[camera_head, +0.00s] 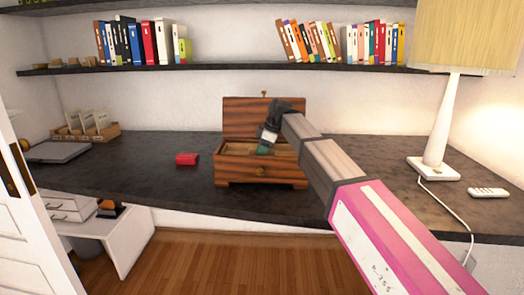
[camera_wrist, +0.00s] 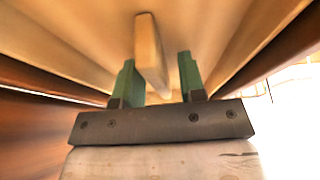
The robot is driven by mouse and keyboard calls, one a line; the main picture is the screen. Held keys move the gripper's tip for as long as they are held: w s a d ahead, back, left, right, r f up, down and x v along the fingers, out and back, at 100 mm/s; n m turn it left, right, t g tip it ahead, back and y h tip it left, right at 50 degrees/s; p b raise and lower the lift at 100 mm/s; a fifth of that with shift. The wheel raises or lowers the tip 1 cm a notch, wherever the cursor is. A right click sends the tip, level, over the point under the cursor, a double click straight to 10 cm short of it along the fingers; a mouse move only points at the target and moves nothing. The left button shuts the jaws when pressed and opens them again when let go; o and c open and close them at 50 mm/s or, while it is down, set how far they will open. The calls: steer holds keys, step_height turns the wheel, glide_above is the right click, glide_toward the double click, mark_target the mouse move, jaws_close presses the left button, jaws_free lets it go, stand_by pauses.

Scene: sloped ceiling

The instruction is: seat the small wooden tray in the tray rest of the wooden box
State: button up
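The wooden box (camera_head: 262,172) stands on the dark desk with its lid (camera_head: 245,117) raised at the back. My gripper (camera_head: 264,148) reaches down into the box's open top; the arm hides part of the inside. Pale wood (camera_head: 286,151) shows inside the box, and I cannot tell in the head view whether it is the small tray. In the wrist view my gripper (camera_wrist: 158,88) has its two green fingers apart. A pale wooden bar (camera_wrist: 150,50) stands between them, with gaps beside it. Pale wood lies around it; whether this is the tray and its handle is unclear.
A grey laptop-like slab (camera_head: 58,152) and a wooden file holder (camera_head: 90,131) are far left. A lamp (camera_head: 440,130) and a white remote (camera_head: 488,193) are right. The desk (camera_head: 140,165) is otherwise mostly clear.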

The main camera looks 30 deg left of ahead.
steer(key=shift+r, duration=0.1)
steer(key=v, duration=1.2)
stand_by(0.4)
